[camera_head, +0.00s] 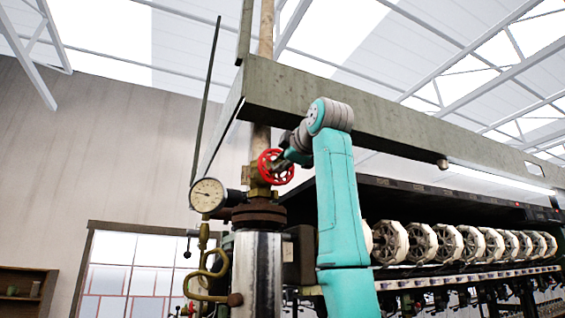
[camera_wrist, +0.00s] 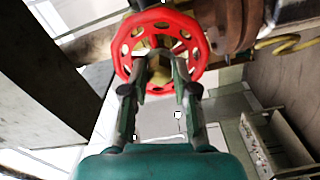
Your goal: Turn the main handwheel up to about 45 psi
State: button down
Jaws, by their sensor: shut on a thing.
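The red main handwheel (camera_head: 264,161) sits on a brass valve on the vertical pipe in the head view. It fills the upper middle of the wrist view (camera_wrist: 202,50), with round holes around its rim. My gripper (camera_head: 281,164) reaches it from the right. In the wrist view my gripper (camera_wrist: 160,70) has both fingertips at the lower part of the wheel, shut on it; the exact contact is partly hidden by the fingers. The pressure gauge (camera_head: 208,195), white-faced and round, is left of the valve. Its dark needle shows, but the numbers are too small to read.
A grey-green beam (camera_head: 390,135) runs just above my arm. A rusty flange (camera_head: 259,214) and a steel cylinder (camera_head: 258,280) are below the valve. A curved brass pipe (camera_head: 207,273) hangs below the gauge. A row of white reels (camera_head: 421,242) stands at the right.

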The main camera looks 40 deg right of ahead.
jog(key=n, duration=1.3)
jog(key=shift+f+n, duration=0.1)
jog(key=shift+n, duration=0.3)
jog(key=c, duration=1)
grip_release()
jog(key=shift+c, duration=0.2)
